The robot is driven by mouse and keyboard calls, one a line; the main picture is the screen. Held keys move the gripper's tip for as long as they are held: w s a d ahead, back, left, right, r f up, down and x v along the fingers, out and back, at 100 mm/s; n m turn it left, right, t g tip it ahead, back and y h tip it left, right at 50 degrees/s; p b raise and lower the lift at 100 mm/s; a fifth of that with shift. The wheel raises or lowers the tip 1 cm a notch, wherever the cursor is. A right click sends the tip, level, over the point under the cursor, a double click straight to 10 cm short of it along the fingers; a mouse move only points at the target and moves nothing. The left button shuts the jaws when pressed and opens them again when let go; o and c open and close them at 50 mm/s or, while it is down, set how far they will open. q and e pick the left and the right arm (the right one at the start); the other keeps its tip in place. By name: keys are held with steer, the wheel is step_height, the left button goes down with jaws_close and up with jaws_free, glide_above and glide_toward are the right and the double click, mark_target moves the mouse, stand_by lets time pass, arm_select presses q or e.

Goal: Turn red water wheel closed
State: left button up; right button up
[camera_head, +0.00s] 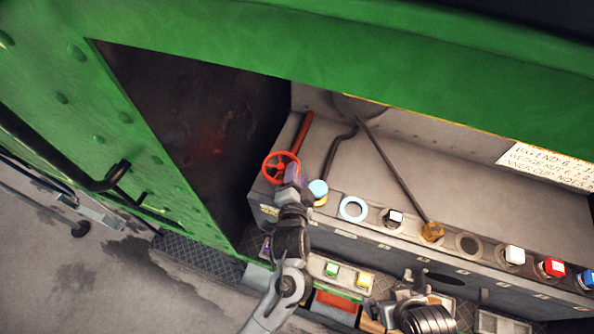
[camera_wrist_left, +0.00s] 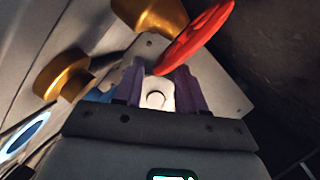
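The red water wheel (camera_head: 281,167) is a spoked handwheel at the left end of the grey ledge. In the left wrist view the wheel (camera_wrist_left: 198,35) appears nearly edge-on, with a brass fitting (camera_wrist_left: 150,14) beside it. My left gripper (camera_head: 293,172) is at the wheel's right side. Its purple fingers (camera_wrist_left: 158,72) are apart, and the lower end of the red rim shows at the gap between their tips. I cannot tell whether the rim touches a finger. My right gripper (camera_head: 422,305) is low in the head view, partly cut off, and its fingers are unclear.
A blue-capped brass knob (camera_head: 318,188) stands just right of the wheel. A light blue ring (camera_head: 353,209), a long rod (camera_head: 393,175) with a brass nut, and white and red caps (camera_head: 554,267) line the ledge. The green wall (camera_head: 150,165) and dark opening lie left.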

arm_select(q)
steer(key=shift+x, duration=0.8)
jaws_close()
